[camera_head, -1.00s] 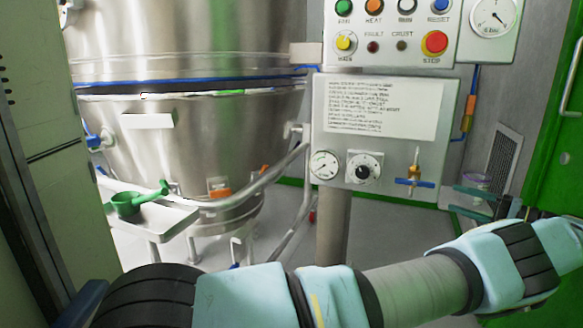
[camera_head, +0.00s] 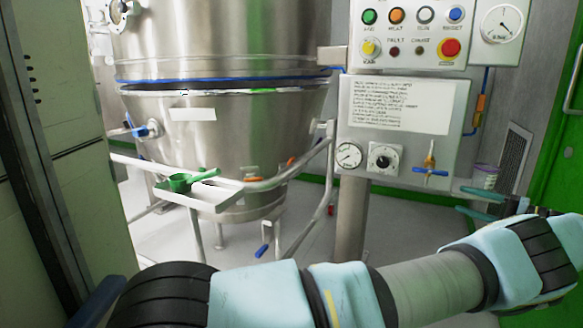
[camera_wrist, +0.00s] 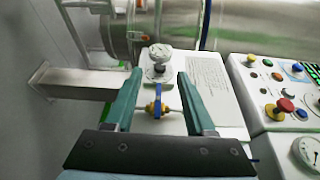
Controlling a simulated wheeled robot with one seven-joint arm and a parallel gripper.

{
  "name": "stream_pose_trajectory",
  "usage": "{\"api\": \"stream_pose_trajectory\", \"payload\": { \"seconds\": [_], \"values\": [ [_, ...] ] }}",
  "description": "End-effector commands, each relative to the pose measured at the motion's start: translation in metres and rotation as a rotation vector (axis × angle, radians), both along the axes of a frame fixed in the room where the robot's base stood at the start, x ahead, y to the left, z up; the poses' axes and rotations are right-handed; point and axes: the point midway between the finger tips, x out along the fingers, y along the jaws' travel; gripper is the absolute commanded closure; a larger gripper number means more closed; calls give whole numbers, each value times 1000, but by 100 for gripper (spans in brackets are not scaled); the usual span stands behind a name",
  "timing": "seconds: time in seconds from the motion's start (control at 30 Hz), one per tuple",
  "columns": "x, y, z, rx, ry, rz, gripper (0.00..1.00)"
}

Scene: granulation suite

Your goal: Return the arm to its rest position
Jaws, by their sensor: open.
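My arm (camera_head: 420,287) reaches across the bottom of the head view to the right, in pale blue and grey sections. My gripper (camera_head: 466,200) is at its far end, low at the right of the control panel, partly cut off from sight by the wrist. In the wrist view my gripper (camera_wrist: 158,77) has its two teal fingers spread wide with nothing held. A small brass valve with a blue handle (camera_wrist: 157,107) shows between the fingers, apart from them. The same valve (camera_head: 430,171) is on the panel front in the head view.
The control panel (camera_head: 400,140) stands on a post ahead. A steel vessel (camera_head: 225,135) is at left, with a green scoop (camera_head: 188,180) on a white shelf (camera_head: 226,197). A lidded jar (camera_head: 484,177) is beside the gripper. A cabinet (camera_head: 50,140) closes the left side.

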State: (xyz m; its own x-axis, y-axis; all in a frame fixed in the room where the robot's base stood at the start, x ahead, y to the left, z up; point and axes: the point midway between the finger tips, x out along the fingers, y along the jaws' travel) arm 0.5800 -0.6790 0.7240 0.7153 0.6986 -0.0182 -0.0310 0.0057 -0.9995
Motion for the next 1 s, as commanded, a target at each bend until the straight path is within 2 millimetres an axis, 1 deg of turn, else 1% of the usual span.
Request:
{"api": "stream_pose_trajectory", "payload": {
  "seconds": [0.17,0.27,0.37,0.43,0.53,0.57,0.67,0.7,0.77,0.8,0.87,0.9,0.97,1.0],
  "values": [
    [25,20,4,-18,51,38,45],
    [42,37,5,-32,88,67,45],
    [63,59,6,-54,138,103,45],
    [79,78,6,-74,178,130,45],
    [103,113,5,-115,248,177,45],
    [111,126,5,-131,274,195,45],
    [136,184,2,-214,378,263,45],
    [144,212,-1,-261,428,294,45],
    [151,254,-5,-343,502,334,45],
    [152,279,-9,-399,547,356,45],
    [148,314,-14,-489,606,386,45],
    [142,336,-17,-549,642,402,45],
    [131,365,-20,-644,684,423,45],
    [121,383,-22,-706,709,434,45]
  ]
}}
